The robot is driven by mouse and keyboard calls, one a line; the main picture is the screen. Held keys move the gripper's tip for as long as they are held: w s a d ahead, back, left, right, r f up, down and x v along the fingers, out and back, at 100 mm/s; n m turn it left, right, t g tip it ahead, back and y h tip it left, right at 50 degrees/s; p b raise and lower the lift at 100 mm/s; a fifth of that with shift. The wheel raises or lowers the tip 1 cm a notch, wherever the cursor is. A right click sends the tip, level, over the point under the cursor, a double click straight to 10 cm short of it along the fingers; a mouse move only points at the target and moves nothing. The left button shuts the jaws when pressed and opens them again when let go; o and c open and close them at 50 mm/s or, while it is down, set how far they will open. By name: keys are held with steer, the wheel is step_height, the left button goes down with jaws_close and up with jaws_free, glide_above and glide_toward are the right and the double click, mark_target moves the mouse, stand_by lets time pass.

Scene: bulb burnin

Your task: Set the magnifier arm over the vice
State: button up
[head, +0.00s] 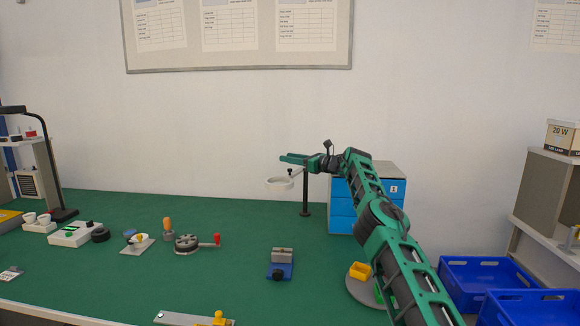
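The magnifier (279,184) is a pale ring lens on a short arm, carried by a dark post (305,197) at the back of the green bench. The vice (280,264), with grey jaws on a blue base, sits nearer the front, below the lens in the picture. My gripper (284,157) points left, just above the magnifier ring and its arm in the picture. Whether it touches the magnifier arm is unclear. Its green fingers are seen from the side, and the gap between them cannot be judged.
A blue drawer cabinet (342,207) stands behind my arm. Left of the vice are a round device with a red-handled crank (187,244), an orange-handled tool (168,228) and a lamp (62,212). Blue crates (480,272) stand beyond the bench.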

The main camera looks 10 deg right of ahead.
steer(key=s+a+r, duration=0.6)
steer(key=a, duration=0.4)
steer(key=shift+s+r, duration=0.15)
steer(key=shift+r, duration=0.25)
